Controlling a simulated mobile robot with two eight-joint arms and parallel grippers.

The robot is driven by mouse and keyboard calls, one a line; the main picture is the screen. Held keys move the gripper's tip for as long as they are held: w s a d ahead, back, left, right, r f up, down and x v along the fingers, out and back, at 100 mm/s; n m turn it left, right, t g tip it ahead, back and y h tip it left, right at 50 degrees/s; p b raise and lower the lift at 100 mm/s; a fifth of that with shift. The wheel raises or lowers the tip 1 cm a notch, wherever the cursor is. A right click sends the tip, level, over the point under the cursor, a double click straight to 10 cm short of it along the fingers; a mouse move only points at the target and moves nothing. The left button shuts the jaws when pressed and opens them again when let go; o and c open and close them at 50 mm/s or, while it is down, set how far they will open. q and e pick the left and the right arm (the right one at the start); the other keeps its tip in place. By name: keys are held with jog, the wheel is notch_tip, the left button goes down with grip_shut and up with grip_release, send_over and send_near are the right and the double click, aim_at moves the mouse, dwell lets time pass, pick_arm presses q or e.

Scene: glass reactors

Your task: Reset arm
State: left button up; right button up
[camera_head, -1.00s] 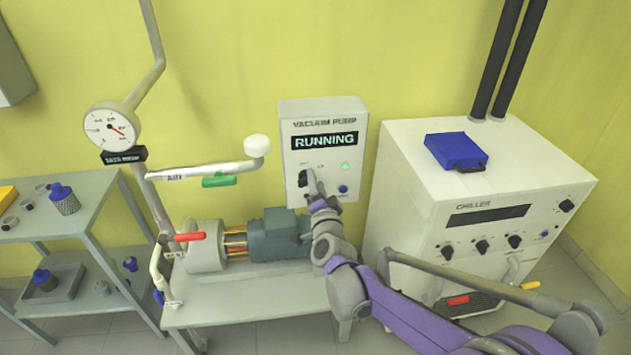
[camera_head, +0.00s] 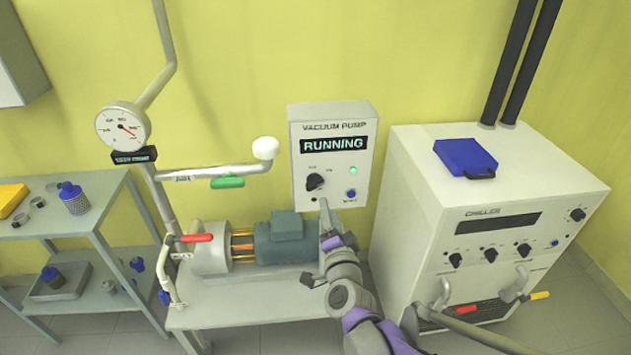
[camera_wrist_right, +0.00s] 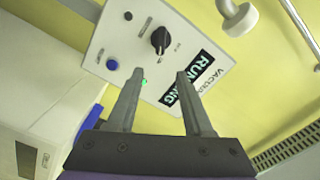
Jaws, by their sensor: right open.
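My right gripper (camera_head: 325,212) is below the white vacuum pump control box (camera_head: 300,200) in the head view, with its arm coming up from the bottom. In the right wrist view its two fingers (camera_wrist_right: 157,95) stand apart with nothing between them. The box, its black knob (camera_wrist_right: 160,40) and a blue button (camera_wrist_right: 112,64) lie beyond the fingertips, apart from them. The box display (camera_head: 333,144) reads RUNNING and a green light (camera_head: 353,170) is lit. My left gripper does not show.
The white chiller (camera_head: 420,215) stands at the right with a blue item (camera_head: 465,157) on top. The pump motor (camera_head: 285,240) sits on a low bench (camera_head: 250,305) beside my right gripper. A dial gauge (camera_head: 123,129) and a shelf (camera_head: 75,225) with bottles are at the left.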

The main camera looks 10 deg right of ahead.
jog(key=s+a+f+n+g+y+p, duration=0.1)
jog(key=s+n+g+y+p, duration=0.15)
jog(key=s+n, duration=0.3)
jog(key=s+a+f+n+g+y+p, duration=0.1)
jog(key=s+a+n+g+p, duration=0.1)
jog(key=s+n+g, duration=0.35)
jog(key=s+d+f+n+g+h+p, duration=0.1)
jog(key=s+d+f+g, duration=0.1)
jog(key=s, duration=0.6)
jog(key=s+d+f+n+g+h+p, duration=0.1)
jog(key=s+d+f+g, duration=0.1)
jog(key=s, duration=0.6)
jog(key=shift+s+d+f+g, duration=0.2)
jog(key=shift+d+f+g, duration=0.1)
jog(key=shift+d+f, duration=0.75)
jog(key=shift+d+r, duration=0.15)
jog(key=shift+r, duration=0.05)
